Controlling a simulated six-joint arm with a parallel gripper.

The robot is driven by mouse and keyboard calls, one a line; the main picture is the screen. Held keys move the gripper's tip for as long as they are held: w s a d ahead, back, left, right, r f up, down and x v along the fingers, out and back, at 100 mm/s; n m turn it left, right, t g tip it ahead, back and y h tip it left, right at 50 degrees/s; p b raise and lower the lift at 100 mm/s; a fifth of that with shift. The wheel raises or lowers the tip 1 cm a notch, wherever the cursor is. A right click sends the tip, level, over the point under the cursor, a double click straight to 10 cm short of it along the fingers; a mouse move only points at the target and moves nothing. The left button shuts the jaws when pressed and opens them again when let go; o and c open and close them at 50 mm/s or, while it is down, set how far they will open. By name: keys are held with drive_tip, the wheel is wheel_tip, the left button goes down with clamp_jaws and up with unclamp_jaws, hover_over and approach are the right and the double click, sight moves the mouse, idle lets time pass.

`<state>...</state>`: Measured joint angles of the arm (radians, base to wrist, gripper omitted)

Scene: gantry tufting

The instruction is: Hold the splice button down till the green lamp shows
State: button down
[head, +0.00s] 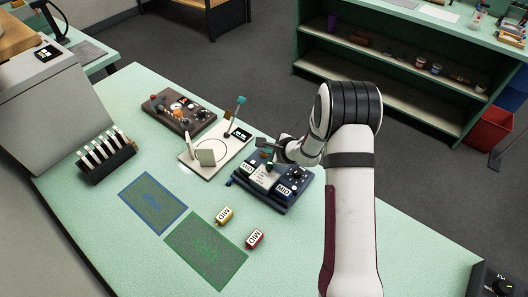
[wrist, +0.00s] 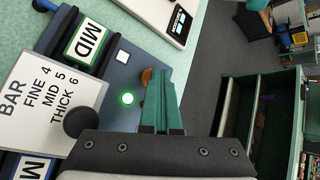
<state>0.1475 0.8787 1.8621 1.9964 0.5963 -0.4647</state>
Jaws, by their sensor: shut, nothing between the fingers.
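A dark blue splicing unit (head: 290,203) stands on the pale green bench. In the wrist view, a round lamp (wrist: 127,98) on its panel (wrist: 120,77) glows bright green. An orange-brown round button (wrist: 146,76) sits just beyond it, partly hidden by my fingers. My gripper (wrist: 164,78) is shut and empty, its green fingertips beside or over this button; I cannot tell whether they press it. In the head view my gripper (head: 268,148) is over the unit's far edge. A dark round knob (wrist: 80,122) stands nearer my wrist.
A white card (wrist: 38,98) reading BAR, FINE 4, MID 5, THICK 6 covers part of the unit, between MID-labelled blocks. A white board (head: 205,165) with a post and a brown control box (head: 180,112) stand to the left. Yellow (head: 225,215) and red (head: 255,238) tagged pieces lie in front.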

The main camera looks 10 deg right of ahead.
sight(267, 157)
drive_tip(key=shift+r, duration=0.85)
drive_tip(key=shift+r, duration=2.5)
drive_tip(key=shift+r, duration=0.1)
